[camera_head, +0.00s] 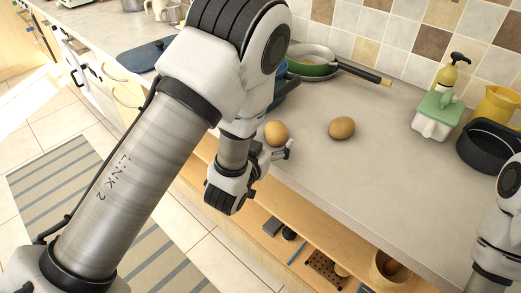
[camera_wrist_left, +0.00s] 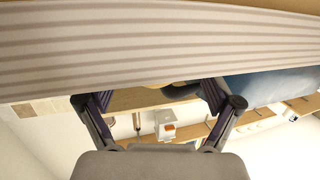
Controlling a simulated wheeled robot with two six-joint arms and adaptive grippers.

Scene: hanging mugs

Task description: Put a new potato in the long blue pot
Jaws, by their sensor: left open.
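One brown potato (camera_head: 342,128) lies on the grey counter. A second potato (camera_head: 276,132) lies to its left, close behind my left gripper (camera_head: 283,152) in the head view. My left gripper is open near the counter's front edge; its spread fingers also show in the left wrist view (camera_wrist_left: 156,100), with no potato between them. A blue pot (camera_head: 281,70) is mostly hidden behind my left arm, so its full shape cannot be told. A blue-grey surface (camera_wrist_left: 268,88) in the left wrist view cannot be identified surely. My right gripper is not in view.
A green pan (camera_head: 312,68) stands at the back, its handle pointing right. Open shelves (camera_head: 300,252) lie below the counter.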

